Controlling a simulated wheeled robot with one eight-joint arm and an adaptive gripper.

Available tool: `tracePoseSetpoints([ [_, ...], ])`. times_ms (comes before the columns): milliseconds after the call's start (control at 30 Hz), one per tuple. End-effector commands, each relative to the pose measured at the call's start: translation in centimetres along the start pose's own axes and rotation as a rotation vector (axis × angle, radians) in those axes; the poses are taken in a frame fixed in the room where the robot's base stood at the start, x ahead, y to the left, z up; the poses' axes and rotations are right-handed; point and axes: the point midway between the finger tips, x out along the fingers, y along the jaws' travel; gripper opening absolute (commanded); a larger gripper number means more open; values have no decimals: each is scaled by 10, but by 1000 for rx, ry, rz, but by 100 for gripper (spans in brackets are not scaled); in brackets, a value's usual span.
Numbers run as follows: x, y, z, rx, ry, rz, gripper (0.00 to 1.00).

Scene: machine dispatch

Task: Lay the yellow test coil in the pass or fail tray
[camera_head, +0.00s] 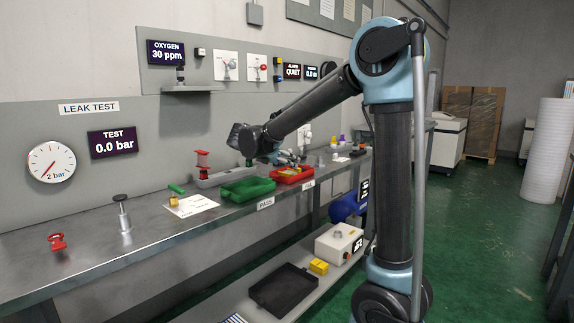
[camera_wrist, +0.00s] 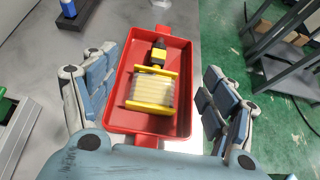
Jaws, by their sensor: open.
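The yellow test coil (camera_wrist: 152,90), a spool with yellow end plates, pale windings and a dark fitting at one end, lies inside the red tray (camera_wrist: 183,117) in the wrist view. My gripper (camera_wrist: 158,72) is open, its fingers on either side of the red tray and apart from the coil. In the head view the red tray (camera_head: 306,176) sits on the bench by a label that looks like FAIL, with my gripper (camera_head: 288,160) over it. The green tray (camera_head: 236,194), with the PASS label in front, looks empty. The coil is hard to make out in the head view.
A white sheet (camera_head: 196,207) with a small yellow part lies left of the green tray. A metal post (camera_head: 123,216) and a red clamp-like part (camera_head: 57,242) stand on the left bench. A black tray (camera_head: 284,291) and a white box (camera_head: 339,243) are on the shelf below.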

Motion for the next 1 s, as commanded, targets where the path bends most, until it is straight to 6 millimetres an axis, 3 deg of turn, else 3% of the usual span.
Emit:
tracePoseSetpoints([
  [1000,-57,0,0,0,0,2,78],
])
